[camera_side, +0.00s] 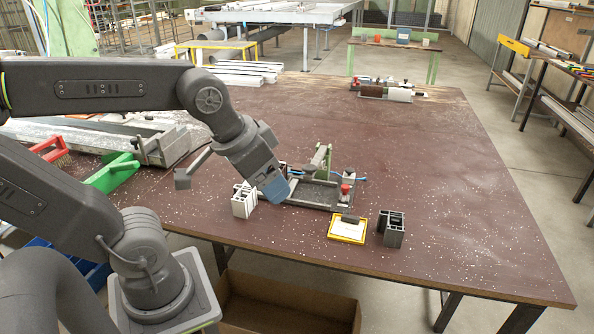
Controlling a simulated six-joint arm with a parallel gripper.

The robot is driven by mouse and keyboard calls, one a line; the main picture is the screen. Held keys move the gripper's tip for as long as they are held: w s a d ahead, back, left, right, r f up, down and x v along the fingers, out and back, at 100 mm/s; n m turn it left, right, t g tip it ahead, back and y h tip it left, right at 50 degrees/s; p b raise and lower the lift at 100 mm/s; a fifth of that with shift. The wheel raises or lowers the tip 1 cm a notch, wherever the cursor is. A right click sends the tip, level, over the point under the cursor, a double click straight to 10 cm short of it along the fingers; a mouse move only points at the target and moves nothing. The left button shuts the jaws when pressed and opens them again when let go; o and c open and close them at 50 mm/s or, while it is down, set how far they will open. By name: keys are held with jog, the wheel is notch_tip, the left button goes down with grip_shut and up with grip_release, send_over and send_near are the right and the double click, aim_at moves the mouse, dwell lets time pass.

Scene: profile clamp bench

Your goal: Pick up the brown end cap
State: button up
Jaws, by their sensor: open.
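I cannot make out the brown end cap with certainty. A small dark piece (283,168) shows just behind my gripper, partly hidden, and I cannot tell what it is. My gripper (277,192) points down and right, with a blue part at its end, low over the left end of the clamp fixture. I take it as open; nothing shows held in it. The clamp fixture (318,196) has a dark base, a green lever (321,158) and a red knob (345,188). A white profile piece (243,201) stands just left of my gripper.
A dark grey profile piece (393,229) stands near the front edge, right of a yellow-framed card (347,229). A green tool (111,173) and red brush (50,149) lie left. The table's right side is clear.

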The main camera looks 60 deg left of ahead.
jog(key=w+a+r+n+g, duration=0.25)
jog(key=w+a, duration=0.55)
jog(key=w, duration=0.4)
jog(key=n+g, duration=0.3)
jog(key=n, duration=0.3)
send_over(297, 168)
jog(key=f, duration=2.2)
jog(key=shift+s+a, duration=0.1)
jog(key=shift+s, duration=0.25)
jog(key=shift+w+f, duration=0.2)
jog(key=shift+f, duration=1.3)
jog(key=shift+w+f, duration=0.2)
jog(key=shift+f, duration=1.3)
jog(key=c, duration=1)
